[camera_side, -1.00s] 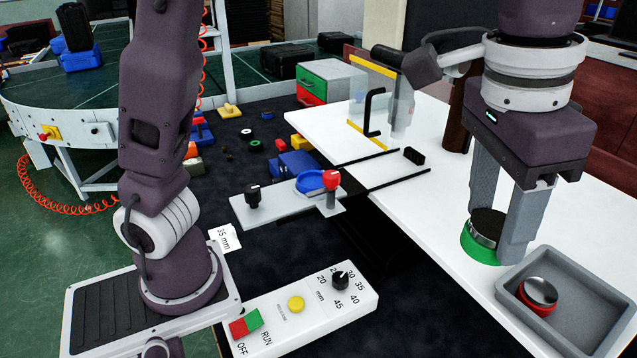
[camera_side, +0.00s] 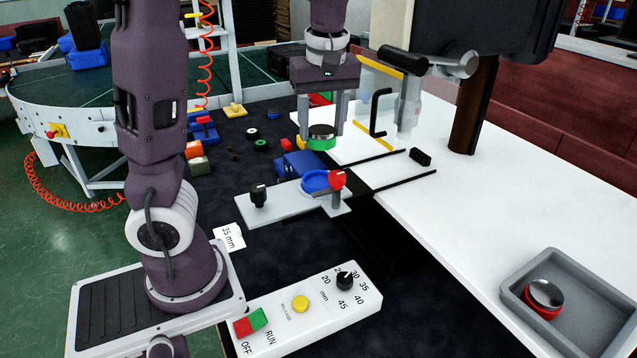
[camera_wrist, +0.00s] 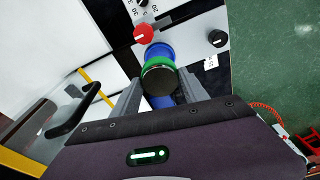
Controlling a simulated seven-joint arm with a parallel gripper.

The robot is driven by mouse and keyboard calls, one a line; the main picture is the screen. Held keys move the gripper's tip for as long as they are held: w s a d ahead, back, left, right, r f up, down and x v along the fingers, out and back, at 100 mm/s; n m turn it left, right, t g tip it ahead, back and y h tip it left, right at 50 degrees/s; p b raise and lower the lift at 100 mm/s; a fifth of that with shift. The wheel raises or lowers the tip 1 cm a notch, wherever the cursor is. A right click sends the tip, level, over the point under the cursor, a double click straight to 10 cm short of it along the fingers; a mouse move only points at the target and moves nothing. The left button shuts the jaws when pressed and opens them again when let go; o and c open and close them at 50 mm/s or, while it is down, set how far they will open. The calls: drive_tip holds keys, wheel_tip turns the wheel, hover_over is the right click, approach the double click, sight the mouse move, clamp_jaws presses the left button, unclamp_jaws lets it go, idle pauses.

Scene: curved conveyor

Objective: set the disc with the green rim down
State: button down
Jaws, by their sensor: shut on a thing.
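The disc with the green rim (camera_side: 321,139) has a dark top and a metal band. My gripper (camera_side: 322,132) is shut on it and holds it in the air, above and behind the blue round seat (camera_side: 318,181) on the grey plate. In the wrist view, the green-rimmed disc (camera_wrist: 158,76) sits between my fingers (camera_wrist: 158,90) and partly covers the blue seat (camera_wrist: 160,49). Beside the seat, a red knob (camera_side: 336,179) stands on the right. A disc with a red rim (camera_side: 544,296) lies in the grey tray at the right.
The grey plate (camera_side: 285,207) carries a black knob (camera_side: 258,194) at its left. A black hooked handle (camera_side: 379,112) and a clear guard stand behind on the white table (camera_side: 480,200). A control box (camera_side: 320,305) lies in front. Several coloured parts lie on the dark surface behind.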

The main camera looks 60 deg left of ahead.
sight(317, 183)
drive_tip(key=shift+a+f+n, duration=0.9)
drive_tip(key=shift+f, duration=0.15)
wheel_tip(317, 183, down, 8)
drive_tip(key=shift+w+f, duration=0.1)
drive_tip(key=shift+w, duration=0.05)
drive_tip(key=shift+f, duration=0.2)
drive_tip(key=c, duration=0.6)
unclamp_jaws()
drive_tip(key=shift+d, duration=0.1)
